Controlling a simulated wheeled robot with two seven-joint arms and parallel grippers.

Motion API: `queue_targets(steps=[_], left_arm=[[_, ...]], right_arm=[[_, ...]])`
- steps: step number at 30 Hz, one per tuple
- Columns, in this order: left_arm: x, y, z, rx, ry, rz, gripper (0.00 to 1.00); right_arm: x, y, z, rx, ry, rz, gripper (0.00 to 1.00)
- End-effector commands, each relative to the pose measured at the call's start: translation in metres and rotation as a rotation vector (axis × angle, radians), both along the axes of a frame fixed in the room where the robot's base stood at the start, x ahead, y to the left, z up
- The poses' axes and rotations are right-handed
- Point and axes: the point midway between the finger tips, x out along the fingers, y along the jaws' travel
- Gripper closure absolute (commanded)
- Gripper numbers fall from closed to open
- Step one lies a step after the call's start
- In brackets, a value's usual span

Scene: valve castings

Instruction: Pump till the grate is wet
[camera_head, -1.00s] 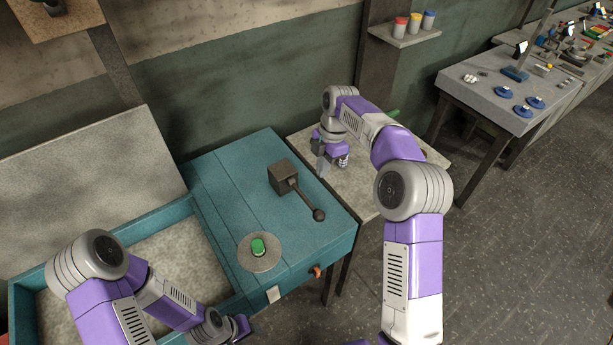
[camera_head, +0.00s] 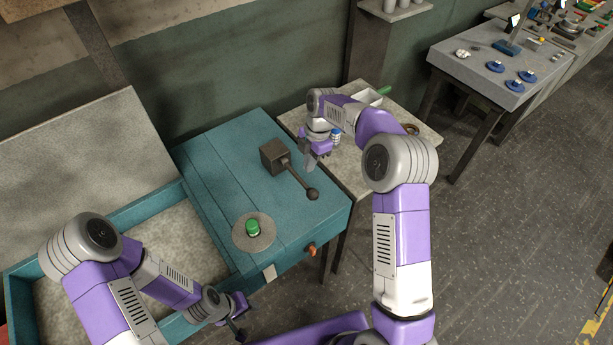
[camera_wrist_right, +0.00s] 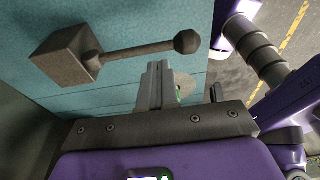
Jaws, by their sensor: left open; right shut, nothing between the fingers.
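The pump lever is a dark rod with a ball knob (camera_head: 312,193) on a dark block (camera_head: 274,155), on top of the teal cabinet (camera_head: 215,165). The lever also shows in the right wrist view (camera_wrist_right: 140,50). My right gripper (camera_head: 310,164) is shut and empty, just beyond the rod near its knob end; in the wrist view its fingers (camera_wrist_right: 157,84) appear apart from the rod. My left gripper (camera_head: 238,328) is open and empty at the cabinet's front. A pale speckled bed (camera_head: 150,250) lies in the teal tub; I cannot tell whether it is the grate or wet.
A green button (camera_head: 253,228) sits on a round grey plate (camera_head: 240,240) on the cabinet. An orange knob (camera_head: 309,249) is on its front. A grey side table (camera_head: 345,178) stands behind my right arm. A bench (camera_head: 490,75) with blue discs is at the back right.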

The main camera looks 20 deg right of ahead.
Motion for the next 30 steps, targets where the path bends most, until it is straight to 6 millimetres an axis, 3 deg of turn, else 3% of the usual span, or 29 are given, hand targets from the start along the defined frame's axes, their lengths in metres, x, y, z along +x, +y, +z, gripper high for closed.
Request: queue_targets(steps=[3,10,30], left_arm=[[0.000,0.000,0.000,0.000,0.000,0.000,0.57],[0.000,0.000,0.001,0.000,0.000,0.000,0.57],[0.000,0.000,-0.007,0.000,0.000,0.000,0.57]], right_arm=[[-0.002,0.005,-0.024,0.001,0.003,0.002,1.00],[-0.004,0.010,-0.051,0.001,0.001,0.001,1.00],[-0.004,0.010,-0.062,0.008,-0.022,-0.001,1.00]])
